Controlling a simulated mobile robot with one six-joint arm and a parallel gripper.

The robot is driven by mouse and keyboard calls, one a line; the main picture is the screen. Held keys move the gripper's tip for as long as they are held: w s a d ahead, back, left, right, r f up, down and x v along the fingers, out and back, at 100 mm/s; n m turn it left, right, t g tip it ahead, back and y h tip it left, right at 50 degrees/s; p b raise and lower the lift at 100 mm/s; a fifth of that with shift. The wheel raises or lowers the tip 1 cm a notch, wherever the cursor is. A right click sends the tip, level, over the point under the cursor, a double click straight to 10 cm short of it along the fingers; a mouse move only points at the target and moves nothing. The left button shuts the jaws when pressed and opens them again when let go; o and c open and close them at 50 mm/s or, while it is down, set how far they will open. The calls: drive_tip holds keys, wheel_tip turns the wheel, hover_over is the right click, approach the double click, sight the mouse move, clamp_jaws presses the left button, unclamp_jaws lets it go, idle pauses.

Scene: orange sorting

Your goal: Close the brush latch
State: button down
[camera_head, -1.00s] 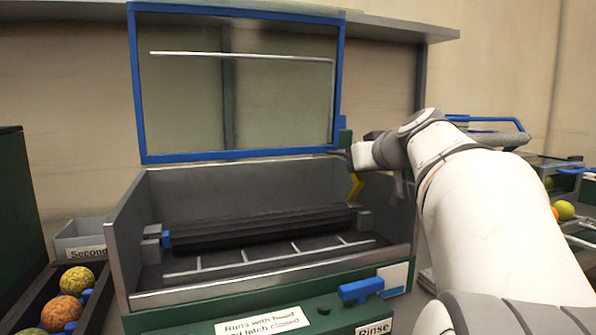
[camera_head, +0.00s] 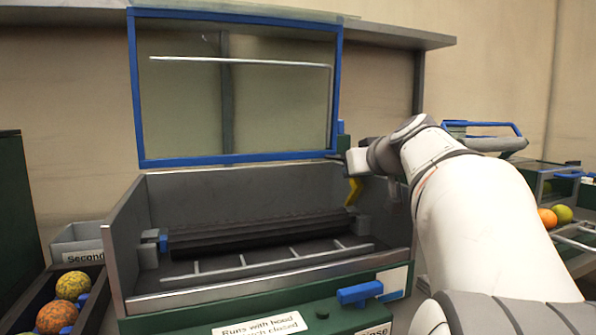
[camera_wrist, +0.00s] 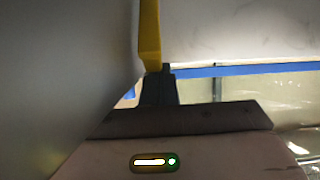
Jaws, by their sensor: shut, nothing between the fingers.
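The brush latch (camera_head: 353,192) is a yellow lever at the right end of the dark brush roller (camera_head: 260,231), inside the open washer. It stands up, slightly tilted. In the wrist view it shows as a yellow bar (camera_wrist: 149,35) coming down from the top, its end right at my dark fingertips; I cannot tell whether they touch. My gripper (camera_wrist: 160,75) is shut and empty. In the head view it is over the washer's right wall, just above and behind the latch, its fingers mostly hidden by my wrist.
The blue-framed hood (camera_head: 240,163) stands open behind the brush bed. The grey right wall of the washer (camera_head: 400,215) is close below my wrist. A blue handle (camera_head: 360,292) is on the green front. Fruit lanes flank the washer, with oranges (camera_head: 55,316) at left.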

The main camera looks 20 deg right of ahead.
drive_tip(key=shift+w+f, duration=0.1)
drive_tip(key=shift+f, duration=0.1)
drive_tip(key=w+r+p, duration=0.3)
drive_tip(key=f+v, duration=0.1)
drive_tip(key=v, duration=0.8)
drive_tip(key=shift+s+f, duration=0.2)
drive_tip(key=shift+s, duration=0.55)
drive_tip(key=shift+p, duration=0.3)
wheel_tip(320, 180, up, 6)
drive_tip(key=g+p, duration=0.9)
drive_tip(key=p, duration=2.2)
hover_over(357, 182)
drive_tip(key=p, duration=0.3)
drive_tip(key=shift+r+g, duration=0.4)
drive_tip(key=shift+f, duration=0.2)
